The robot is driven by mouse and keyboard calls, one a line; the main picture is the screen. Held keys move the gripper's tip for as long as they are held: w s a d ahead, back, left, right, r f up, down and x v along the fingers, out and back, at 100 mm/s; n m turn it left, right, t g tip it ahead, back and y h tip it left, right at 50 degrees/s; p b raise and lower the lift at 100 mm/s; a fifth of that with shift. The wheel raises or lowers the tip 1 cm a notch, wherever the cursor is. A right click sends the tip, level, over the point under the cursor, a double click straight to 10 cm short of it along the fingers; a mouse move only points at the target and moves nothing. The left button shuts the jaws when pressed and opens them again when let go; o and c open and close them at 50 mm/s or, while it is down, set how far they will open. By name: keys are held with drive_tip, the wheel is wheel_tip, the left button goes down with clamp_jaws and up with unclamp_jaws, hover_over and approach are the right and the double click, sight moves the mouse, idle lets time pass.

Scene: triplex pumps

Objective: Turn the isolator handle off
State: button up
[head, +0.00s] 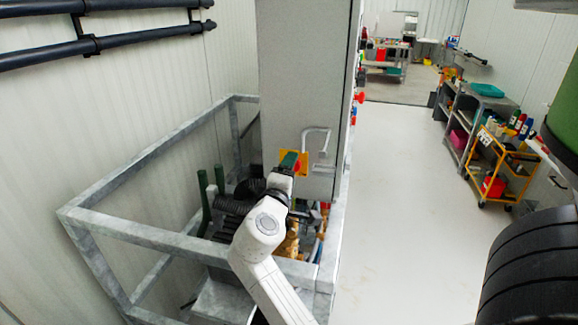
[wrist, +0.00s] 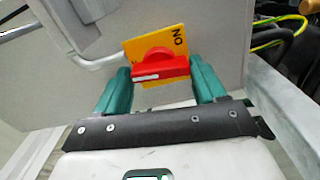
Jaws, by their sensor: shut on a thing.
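The isolator handle (wrist: 160,66) is a red rotary knob on a yellow plate (wrist: 142,46), on the face of a grey cabinet (head: 303,65). In the wrist view the handle's bar lies nearly level across the picture, and the word ON shows at the plate's upper right. In the head view my gripper (head: 289,162) covers most of the handle; part of the yellow plate (head: 303,160) shows.
A bent grey lever (head: 318,137) sits on the cabinet just right of the plate. A galvanised frame (head: 150,230) surrounds the pump gear below. Black pipes (head: 110,42) run along the left wall. The floor (head: 400,190) to the right is clear, before a yellow cart (head: 500,170).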

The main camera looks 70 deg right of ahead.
drive_tip(key=shift+n+p, duration=0.35)
drive_tip(key=shift+n, duration=0.25)
drive_tip(key=o, duration=1)
drive_tip(key=shift+o, duration=0.2)
drive_tip(key=a+b, duration=0.2)
drive_tip(key=a, duration=0.9)
drive_tip(key=shift+s+b, duration=0.35)
drive_tip(key=shift+b, duration=0.05)
